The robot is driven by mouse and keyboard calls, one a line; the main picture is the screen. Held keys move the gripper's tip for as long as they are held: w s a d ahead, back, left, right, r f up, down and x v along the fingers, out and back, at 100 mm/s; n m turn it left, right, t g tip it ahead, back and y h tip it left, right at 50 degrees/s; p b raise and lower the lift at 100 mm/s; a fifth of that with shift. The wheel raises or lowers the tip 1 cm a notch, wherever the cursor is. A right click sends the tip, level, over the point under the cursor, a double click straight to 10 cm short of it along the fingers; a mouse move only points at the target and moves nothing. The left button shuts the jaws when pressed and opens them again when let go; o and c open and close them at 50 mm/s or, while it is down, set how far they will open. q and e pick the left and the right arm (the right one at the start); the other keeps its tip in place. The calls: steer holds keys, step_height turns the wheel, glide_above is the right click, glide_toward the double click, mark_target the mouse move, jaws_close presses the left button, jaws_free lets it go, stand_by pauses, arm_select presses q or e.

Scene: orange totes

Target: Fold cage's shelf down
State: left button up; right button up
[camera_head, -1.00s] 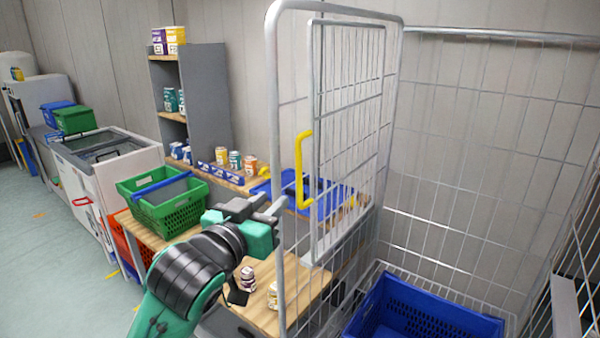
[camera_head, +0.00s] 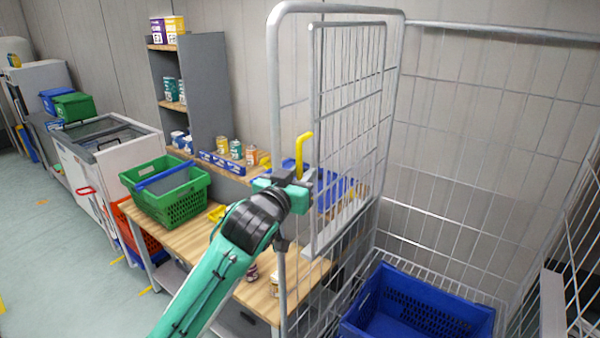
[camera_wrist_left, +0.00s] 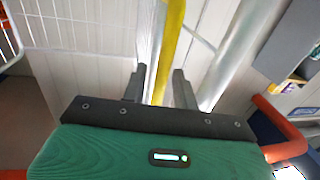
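The cage's shelf (camera_head: 352,110) is a wire panel standing upright against the cage's left side frame (camera_head: 275,90). A yellow handle (camera_head: 302,150) sits at its near edge. My left gripper (camera_head: 298,178) is at the handle's lower part, which it hides in the head view. In the left wrist view, the yellow handle (camera_wrist_left: 172,40) runs between the two fingers of my left gripper (camera_wrist_left: 160,82). The fingers stand apart with gaps beside the bar, so the gripper looks open around it. My right gripper is in neither view.
A blue crate (camera_head: 350,325) stands on the cage floor below the shelf. A wooden table (camera_head: 185,242) with a green basket (camera_head: 180,209) and small jars is left of the cage. The cage's wire back wall (camera_head: 470,130) is behind. The space above the blue crate is free.

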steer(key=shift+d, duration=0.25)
arm_select(q)
jaws_close()
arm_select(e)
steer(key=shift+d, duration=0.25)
arm_select(q)
steer(key=shift+s+d, duration=0.1)
steer(key=shift+d, duration=0.05)
